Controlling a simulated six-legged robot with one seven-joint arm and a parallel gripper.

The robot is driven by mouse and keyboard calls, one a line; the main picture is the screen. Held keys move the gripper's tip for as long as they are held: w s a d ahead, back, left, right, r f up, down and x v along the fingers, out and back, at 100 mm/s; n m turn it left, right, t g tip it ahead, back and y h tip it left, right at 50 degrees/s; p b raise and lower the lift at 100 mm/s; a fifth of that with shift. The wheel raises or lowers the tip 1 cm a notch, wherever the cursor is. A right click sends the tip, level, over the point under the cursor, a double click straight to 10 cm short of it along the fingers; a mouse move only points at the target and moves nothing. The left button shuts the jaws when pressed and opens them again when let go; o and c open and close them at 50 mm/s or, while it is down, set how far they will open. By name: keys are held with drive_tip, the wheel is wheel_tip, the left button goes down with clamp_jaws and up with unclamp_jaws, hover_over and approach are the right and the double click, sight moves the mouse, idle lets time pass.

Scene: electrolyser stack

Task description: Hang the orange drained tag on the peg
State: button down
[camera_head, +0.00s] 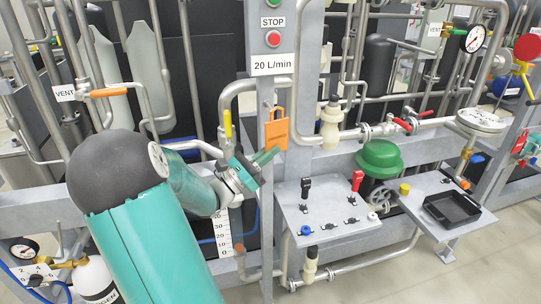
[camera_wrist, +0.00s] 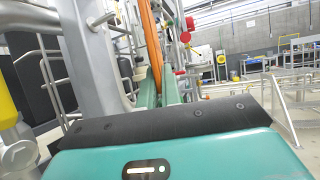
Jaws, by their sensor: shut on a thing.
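The orange tag (camera_head: 277,134) is a flat plate with an open loop at its top. It stands upright in front of the grey post (camera_head: 265,90), below the 20 L/min label. My gripper (camera_head: 270,156) is shut on the tag's lower part. In the wrist view the tag (camera_wrist: 151,45) shows nearly edge-on, rising from between my green fingers (camera_wrist: 160,92).
A yellow-handled valve (camera_head: 228,125) is close left of the tag. A white fitting (camera_head: 330,125) and piping are to its right. A grey shelf (camera_head: 325,228) with red and black clips is below right, beside a green domed part (camera_head: 380,155) and a black tray (camera_head: 451,209).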

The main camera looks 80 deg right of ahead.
sight(262, 146)
drive_tip(key=shift+w+d+f, duration=0.25)
drive_tip(key=shift+w+d, duration=0.3)
drive_tip(key=shift+d, duration=0.35)
drive_tip(key=shift+w+d+f, duration=0.3)
drive_tip(key=shift+w+d, duration=0.2)
drive_tip(key=shift+d, duration=0.4)
drive_tip(key=shift+w+d+f, duration=0.25)
drive_tip(key=shift+w+d, duration=0.3)
drive_tip(key=shift+d, duration=0.35)
drive_tip(key=c, duration=1.5)
unclamp_jaws()
drive_tip(key=shift+w, duration=0.1)
drive_tip(key=v, duration=1.3)
drive_tip(key=shift+w+a+f, duration=0.1)
drive_tip(key=shift+a+f, duration=0.15)
